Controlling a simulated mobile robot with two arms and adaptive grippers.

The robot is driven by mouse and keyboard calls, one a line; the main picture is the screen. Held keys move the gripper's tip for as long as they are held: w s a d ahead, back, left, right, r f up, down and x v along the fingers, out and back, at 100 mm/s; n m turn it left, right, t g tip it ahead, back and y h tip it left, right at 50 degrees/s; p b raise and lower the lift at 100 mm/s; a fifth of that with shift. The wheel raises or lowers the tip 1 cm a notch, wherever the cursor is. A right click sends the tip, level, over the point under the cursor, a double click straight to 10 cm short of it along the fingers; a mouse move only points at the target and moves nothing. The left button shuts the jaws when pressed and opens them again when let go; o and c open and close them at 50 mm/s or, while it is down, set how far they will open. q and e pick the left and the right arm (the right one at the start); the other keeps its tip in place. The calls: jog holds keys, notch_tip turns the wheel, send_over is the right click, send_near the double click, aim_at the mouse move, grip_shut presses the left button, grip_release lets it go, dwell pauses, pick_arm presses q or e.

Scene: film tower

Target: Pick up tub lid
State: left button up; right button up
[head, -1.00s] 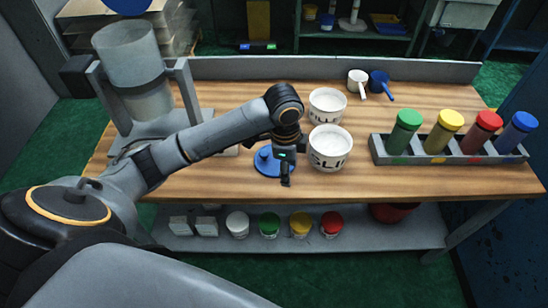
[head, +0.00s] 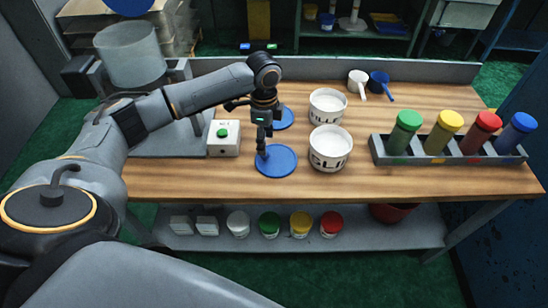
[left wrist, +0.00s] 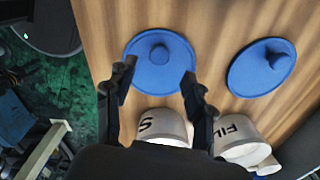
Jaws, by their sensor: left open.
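Two round blue tub lids with central knobs lie flat on the wooden table. The front lid (head: 280,163) is near the table's front edge and the back lid (head: 285,117) is behind it, partly hidden by my arm. The left wrist view shows the front lid (left wrist: 160,73) and the back lid (left wrist: 258,72). My left gripper (head: 263,147) points down over the front lid's left side. In the wrist view it is open and empty, with the front lid's knob seen beyond and between its fingers. Contact cannot be told. My right gripper is not in view.
Two white labelled tubs (head: 330,160) (head: 327,92) stand right of the lids. A box with a green button (head: 230,150) is to the left. A grey rack (head: 450,158) of coloured bottles is at right. White and blue scoops (head: 380,80) lie behind.

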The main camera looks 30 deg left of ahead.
aim_at(276, 157)
pick_arm(q)
jog(key=shift+s+a+f+p, duration=0.15)
jog(key=shift+f+p, duration=0.4)
jog(key=shift+f, duration=2.15)
jog(key=c, duration=0.9)
